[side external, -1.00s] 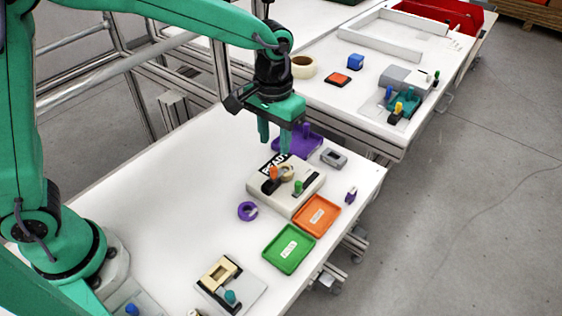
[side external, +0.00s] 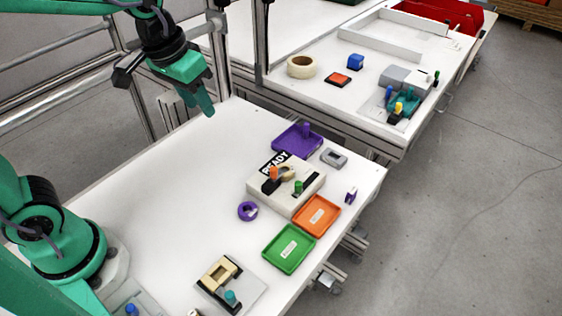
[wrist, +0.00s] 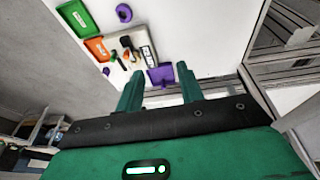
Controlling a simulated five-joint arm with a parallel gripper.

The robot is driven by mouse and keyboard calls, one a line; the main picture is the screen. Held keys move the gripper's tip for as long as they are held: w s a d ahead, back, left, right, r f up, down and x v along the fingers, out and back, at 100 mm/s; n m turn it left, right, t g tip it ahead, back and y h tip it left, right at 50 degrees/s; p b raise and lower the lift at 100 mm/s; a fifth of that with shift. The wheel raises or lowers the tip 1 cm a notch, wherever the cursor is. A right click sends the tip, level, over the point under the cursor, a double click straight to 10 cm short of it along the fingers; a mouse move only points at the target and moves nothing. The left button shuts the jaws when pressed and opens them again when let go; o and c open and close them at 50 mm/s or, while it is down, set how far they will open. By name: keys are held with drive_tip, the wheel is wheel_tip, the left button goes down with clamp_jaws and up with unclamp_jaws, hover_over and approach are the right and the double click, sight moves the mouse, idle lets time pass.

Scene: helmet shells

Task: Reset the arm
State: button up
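My gripper (side external: 200,102) is raised over the back left edge of the white table (side external: 150,190), apart from everything on it. In the wrist view, my gripper (wrist: 160,82) has its two green fingers spread with nothing held between them. The box marked READY (side external: 286,188) stands on the table to the right, with an orange peg, a green peg and a tan ring on top. It also shows in the wrist view (wrist: 132,46), farther off beyond the fingers.
A purple tray (side external: 290,139), orange tray (side external: 316,216) and green tray (side external: 289,248) lie around the box. A purple ring (side external: 247,211), grey block (side external: 334,158) and tan fixture (side external: 219,273) are nearby. The table's left half is clear. Metal rails (side external: 80,110) run behind my arm.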

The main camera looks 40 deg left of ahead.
drive_tip(key=s+a+t, duration=0.2)
drive_tip(key=s+a, duration=0.4)
drive_tip(key=s, duration=0.3)
drive_tip(key=shift+s+r+t+y, duration=0.15)
drive_tip(key=shift+r+t+y, duration=0.1)
drive_tip(key=shift+t+y, duration=0.05)
